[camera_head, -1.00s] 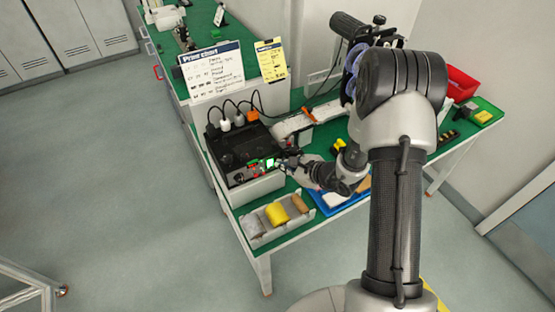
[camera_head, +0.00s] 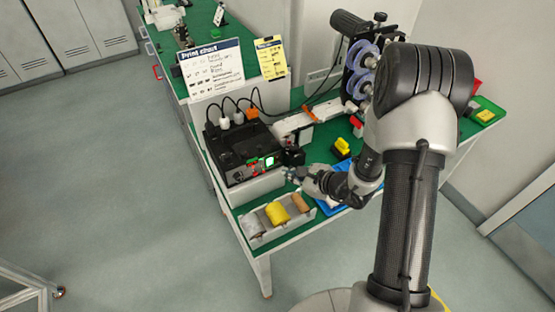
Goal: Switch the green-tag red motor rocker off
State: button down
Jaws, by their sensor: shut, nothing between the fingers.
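The black coder machine (camera_head: 237,148) sits on a light grey base at the left end of the green bench. On its front right are a lit screen (camera_head: 269,162) with a green tint and small red and green parts (camera_head: 254,168). The red motor rocker and its green tag are too small to tell apart or to read on or off. My gripper (camera_head: 292,174) is shut and empty, just right of the machine's front panel and apart from it. My arm reaches in from the right.
A grey tray with several rolls (camera_head: 254,226) stands in front of the machine. A black box (camera_head: 293,156) is right of the screen. A yellow and black item (camera_head: 342,147) and a blue tray (camera_head: 338,203) lie nearby. Purple reels (camera_head: 361,57) stand behind. Signs (camera_head: 213,68) stand at the back.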

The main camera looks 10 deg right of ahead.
jog(key=shift+s+d+f+b, duration=0.1)
jog(key=shift+s+d+b, duration=0.1)
jog(key=shift+s, duration=0.4)
jog(key=shift+s+d+f+b, duration=0.1)
jog(key=shift+s+d+b, duration=0.1)
jog(key=shift+s, duration=0.4)
jog(key=s+a+r+n+g+y, duration=0.25)
jog(key=a+r+n, duration=0.5)
jog(key=r, duration=0.45)
jog(key=s+a+r+n+g, duration=0.45)
jog(key=s+r+n, duration=0.25)
jog(key=s, duration=0.3)
jog(key=s+d+r+n+t+h, duration=0.1)
jog(key=s+d+r+n+h, duration=0.2)
jog(key=s+d+n+h, duration=0.1)
jog(key=s+d+r+n+t+h, duration=0.1)
jog(key=s+d+r+n+h, duration=0.3)
jog(key=s, duration=0.5)
jog(key=shift+s+d+n+h, duration=0.2)
jog(key=shift+d+n+h, duration=0.15)
jog(key=shift+d+n, duration=0.8)
